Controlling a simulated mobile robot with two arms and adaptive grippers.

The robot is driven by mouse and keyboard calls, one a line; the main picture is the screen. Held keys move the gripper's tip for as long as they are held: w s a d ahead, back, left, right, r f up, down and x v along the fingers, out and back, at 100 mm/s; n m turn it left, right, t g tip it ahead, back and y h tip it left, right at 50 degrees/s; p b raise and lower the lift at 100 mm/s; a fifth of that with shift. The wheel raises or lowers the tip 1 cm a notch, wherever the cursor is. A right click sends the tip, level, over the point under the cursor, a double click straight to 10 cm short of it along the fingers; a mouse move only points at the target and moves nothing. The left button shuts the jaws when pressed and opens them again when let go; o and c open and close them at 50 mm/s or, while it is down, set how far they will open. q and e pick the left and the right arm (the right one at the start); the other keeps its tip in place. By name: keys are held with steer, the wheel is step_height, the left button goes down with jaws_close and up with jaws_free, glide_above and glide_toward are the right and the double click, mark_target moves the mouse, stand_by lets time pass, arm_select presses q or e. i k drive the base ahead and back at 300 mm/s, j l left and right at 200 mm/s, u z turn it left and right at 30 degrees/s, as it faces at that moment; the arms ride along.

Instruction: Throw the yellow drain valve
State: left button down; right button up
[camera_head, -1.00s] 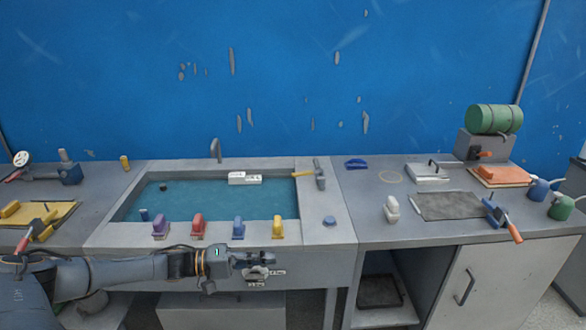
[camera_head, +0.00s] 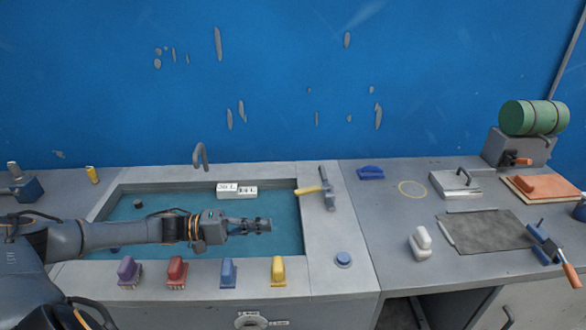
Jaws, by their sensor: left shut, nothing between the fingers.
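A yellow block-like handle (camera_head: 278,271), apparently the yellow drain valve, stands upright on the front rim of the sink, rightmost in a row of coloured handles. My left gripper (camera_head: 268,225) is shut and empty. It points right over the water-filled basin (camera_head: 285,203), above and behind the yellow handle and apart from it in the picture. My left forearm crosses the basin's left part and hides some of it. My right gripper is not in view.
Blue (camera_head: 228,272), red (camera_head: 177,272) and purple (camera_head: 128,272) handles stand left of the yellow one. A hammer (camera_head: 326,190) lies on the right rim, near a blue button (camera_head: 343,259). A spout (camera_head: 200,156) rises behind the basin. A dial (camera_head: 250,320) sits on the front panel.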

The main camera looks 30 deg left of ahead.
mark_target(317, 188)
steer(key=i+j, duration=0.8)
steer(key=j, duration=0.15)
